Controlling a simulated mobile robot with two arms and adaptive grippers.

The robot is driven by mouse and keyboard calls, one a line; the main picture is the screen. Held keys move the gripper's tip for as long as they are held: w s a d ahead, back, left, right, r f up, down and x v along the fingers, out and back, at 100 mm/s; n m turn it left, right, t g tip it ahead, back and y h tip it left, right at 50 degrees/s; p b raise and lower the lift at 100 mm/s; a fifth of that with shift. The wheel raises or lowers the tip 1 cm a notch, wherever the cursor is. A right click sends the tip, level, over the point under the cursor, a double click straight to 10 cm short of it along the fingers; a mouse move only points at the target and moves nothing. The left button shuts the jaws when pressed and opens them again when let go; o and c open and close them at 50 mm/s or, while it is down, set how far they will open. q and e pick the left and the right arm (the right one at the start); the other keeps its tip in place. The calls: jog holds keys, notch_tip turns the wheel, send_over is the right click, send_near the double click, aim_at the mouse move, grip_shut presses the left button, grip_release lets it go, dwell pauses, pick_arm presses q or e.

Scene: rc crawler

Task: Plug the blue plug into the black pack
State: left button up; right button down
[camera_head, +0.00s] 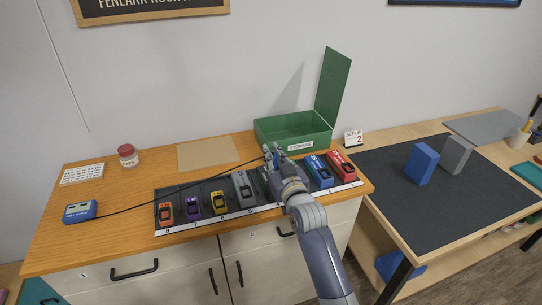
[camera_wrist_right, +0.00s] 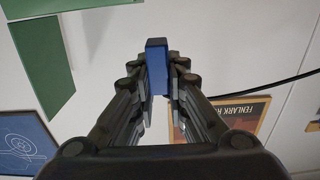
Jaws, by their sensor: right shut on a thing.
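My right gripper (camera_head: 271,156) is raised over the row of packs, near the front of the green box. In the right wrist view, its fingers (camera_wrist_right: 158,80) are shut on the blue plug (camera_wrist_right: 157,66), which has a dark end. A black cable (camera_head: 180,187) runs from a blue device (camera_head: 80,211) at the left of the table to the gripper. I cannot clearly pick out the black pack; my gripper and arm hide part of the row. My left gripper is not in view.
Orange (camera_head: 166,213), purple (camera_head: 193,207), yellow (camera_head: 218,202), grey (camera_head: 243,188), blue (camera_head: 319,171) and red (camera_head: 341,166) packs line a dark strip. Behind stands an open green box (camera_head: 290,132). Blue (camera_head: 421,164) and grey (camera_head: 456,154) blocks stand on the right table.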

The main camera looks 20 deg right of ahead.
jog(key=shift+s+d+r, duration=0.1)
jog(key=shift+d, duration=0.05)
jog(key=shift+s+d+r, duration=0.1)
jog(key=shift+s+d, duration=0.05)
jog(key=shift+p, duration=0.3)
jog(key=shift+f+b, duration=0.45)
jog(key=shift+f, duration=0.55)
jog(key=shift+f+b, duration=1.4)
jog(key=shift+f, duration=0.45)
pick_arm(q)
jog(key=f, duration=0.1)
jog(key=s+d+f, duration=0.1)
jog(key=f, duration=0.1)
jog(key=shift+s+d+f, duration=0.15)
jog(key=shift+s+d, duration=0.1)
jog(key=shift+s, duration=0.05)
pick_arm(e)
jog(key=shift+f, duration=0.15)
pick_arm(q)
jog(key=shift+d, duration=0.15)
